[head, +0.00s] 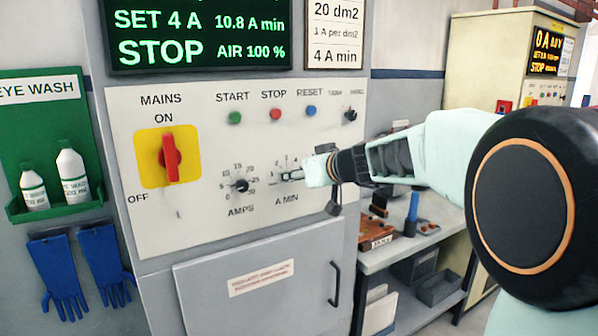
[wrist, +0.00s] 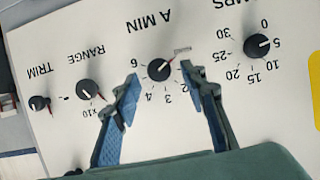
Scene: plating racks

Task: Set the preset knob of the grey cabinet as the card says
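The grey cabinet (head: 140,230) has a white control panel. Its A MIN knob (wrist: 160,69) is small and black with a pale pointer line, which slants to the upper right in the inverted wrist view. My gripper (wrist: 158,81) is open, with one blue-padded fingertip on each side of this knob; I cannot tell whether either touches it. In the head view my gripper (head: 299,173) covers most of that knob. The card (head: 335,34) reads 20 dm2, 1 A per dm2, 4 A min. The green display (head: 200,34) reads SET 4 A, 10.8 A min, STOP, AIR 100 %.
The AMPS knob (head: 240,186) is left of my gripper; the RANGE knob (wrist: 89,89) and TRIM knob (wrist: 38,103) are on its other side. Above are START, STOP and RESET buttons and the red mains switch (head: 170,157). A bench (head: 385,255) stands right.

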